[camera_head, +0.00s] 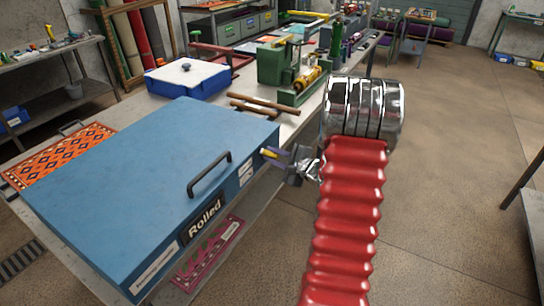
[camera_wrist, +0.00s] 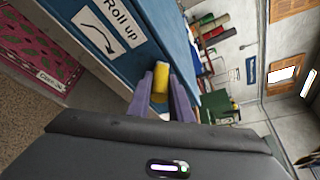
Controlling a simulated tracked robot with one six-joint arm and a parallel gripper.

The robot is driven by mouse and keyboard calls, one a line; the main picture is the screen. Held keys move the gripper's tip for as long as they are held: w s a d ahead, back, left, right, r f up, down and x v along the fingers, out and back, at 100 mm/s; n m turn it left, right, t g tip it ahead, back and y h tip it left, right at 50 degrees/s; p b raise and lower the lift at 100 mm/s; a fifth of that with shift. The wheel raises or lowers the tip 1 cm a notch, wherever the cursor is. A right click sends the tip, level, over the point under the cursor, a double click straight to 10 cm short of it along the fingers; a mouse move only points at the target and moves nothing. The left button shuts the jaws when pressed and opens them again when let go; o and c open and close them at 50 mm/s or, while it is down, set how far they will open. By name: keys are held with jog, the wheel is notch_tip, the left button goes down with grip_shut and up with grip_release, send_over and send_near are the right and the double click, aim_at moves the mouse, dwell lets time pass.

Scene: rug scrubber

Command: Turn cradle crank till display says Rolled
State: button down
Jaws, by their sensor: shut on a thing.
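The blue cradle (camera_head: 140,185) is a large box with a closed lid and a black handle. Its black display (camera_head: 205,218) on the front side reads "Rolled". The crank's yellow grip (camera_head: 270,153) sticks out at the cradle's right end. My gripper (camera_head: 283,158) is shut on this yellow grip. In the wrist view the yellow grip (camera_wrist: 161,77) stands between my two purple fingers (camera_wrist: 162,95). A white label (camera_wrist: 110,25) beside it reads "Roll up" with a curved arrow. The crank's arm is mostly hidden.
A blue and white case (camera_head: 187,78), brown rods (camera_head: 262,104) and a green machine (camera_head: 285,65) stand on the bench behind the cradle. An orange patterned rug (camera_head: 62,155) lies at left. A pink rug (camera_head: 205,262) is below the cradle. The floor at right is clear.

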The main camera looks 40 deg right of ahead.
jog(key=shift+w+d+r+m+g+y, duration=0.1)
jog(key=shift+d+r+m+g+y, duration=0.1)
jog(key=shift+d+m+y, duration=0.3)
jog(key=shift+w+d+r+m+g+y, duration=0.1)
jog(key=shift+r+m+g+y, duration=0.1)
jog(key=shift+m, duration=0.5)
jog(key=c, duration=1.6)
grip_release()
jog(key=v, duration=1.3)
jog(key=shift+s+r, duration=0.1)
jog(key=shift+s, duration=0.3)
